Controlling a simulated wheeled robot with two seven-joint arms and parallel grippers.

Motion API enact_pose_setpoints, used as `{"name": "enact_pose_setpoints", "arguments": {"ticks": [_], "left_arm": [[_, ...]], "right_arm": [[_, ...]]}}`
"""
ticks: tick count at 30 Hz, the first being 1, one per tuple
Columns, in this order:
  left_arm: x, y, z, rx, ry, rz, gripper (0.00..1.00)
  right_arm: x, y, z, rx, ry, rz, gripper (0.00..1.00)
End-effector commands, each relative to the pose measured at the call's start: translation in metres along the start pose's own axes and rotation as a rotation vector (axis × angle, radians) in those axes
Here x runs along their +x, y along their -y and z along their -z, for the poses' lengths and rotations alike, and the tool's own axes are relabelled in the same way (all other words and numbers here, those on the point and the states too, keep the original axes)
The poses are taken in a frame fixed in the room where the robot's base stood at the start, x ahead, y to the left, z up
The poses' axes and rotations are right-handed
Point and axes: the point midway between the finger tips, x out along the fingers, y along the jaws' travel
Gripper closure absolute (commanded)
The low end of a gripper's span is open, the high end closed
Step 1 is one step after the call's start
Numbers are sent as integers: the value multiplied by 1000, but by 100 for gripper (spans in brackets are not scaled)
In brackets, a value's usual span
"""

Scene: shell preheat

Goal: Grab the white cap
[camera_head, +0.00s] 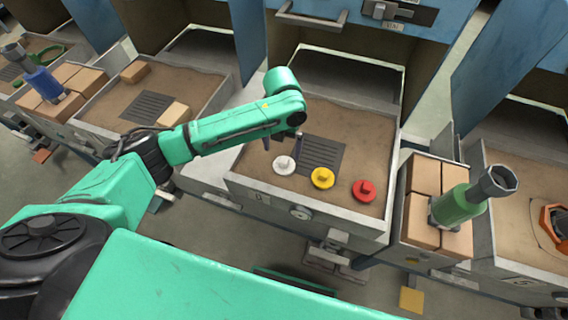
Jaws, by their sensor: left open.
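The white cap (284,165) sits on the brown bed of the middle tray, at the left of a row with the yellow cap (322,178) and the red cap (364,190). My green left arm reaches in from the left, and my left gripper (282,143) hangs above and just behind the white cap. It is open, with nothing seen between its fingers, and looks apart from the cap. The fingers are small and partly hidden by the arm. My right gripper does not show.
The middle tray (237,183) has raised metal walls and a dark grate (322,155) behind the caps. A blue housing stands behind it. To the right, a green bottle-like tool (455,207) stands among tan blocks (420,218). Another tray with blocks lies left.

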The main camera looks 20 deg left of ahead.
Motion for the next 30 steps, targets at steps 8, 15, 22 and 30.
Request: {"name": "enact_pose_setpoints", "arguments": {"ticks": [8,15,22,30], "left_arm": [[42,2,0,-1,-1,0,0],[80,3,-1,-1,2,0,0],[80,3,-2,-1,4,0,19],[80,3,-2,-1,4,1,66]], "right_arm": [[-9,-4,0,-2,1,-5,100],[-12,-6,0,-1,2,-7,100],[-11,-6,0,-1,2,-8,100],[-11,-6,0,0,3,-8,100]]}}
